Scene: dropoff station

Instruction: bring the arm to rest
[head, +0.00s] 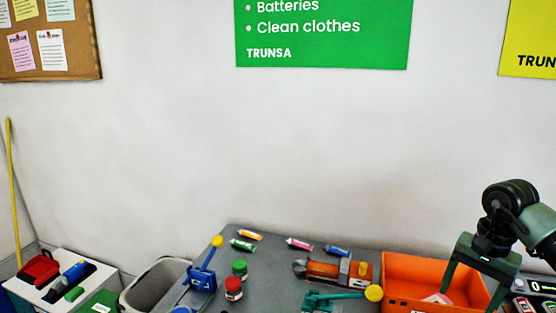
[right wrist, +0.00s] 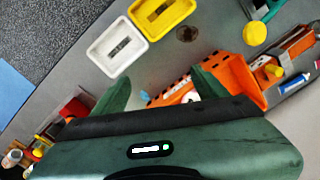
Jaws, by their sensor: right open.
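My right gripper (head: 474,282) is at the right of the head view, over an orange bin (head: 412,268). Its green fingers are spread apart with nothing held between them. In the right wrist view the open fingers (right wrist: 160,90) show with part of the orange bin (right wrist: 250,72) beyond them. A whitish item (head: 437,299) lies in the bin, partly hidden. My left gripper is not in view.
The grey table (head: 270,270) holds a blue tool (head: 203,277), two jars, several small tubes and a teal tool (head: 332,299). A grey bin (head: 155,284) stands at the left. White (right wrist: 116,66) and yellow trays (right wrist: 172,20) show in the wrist view.

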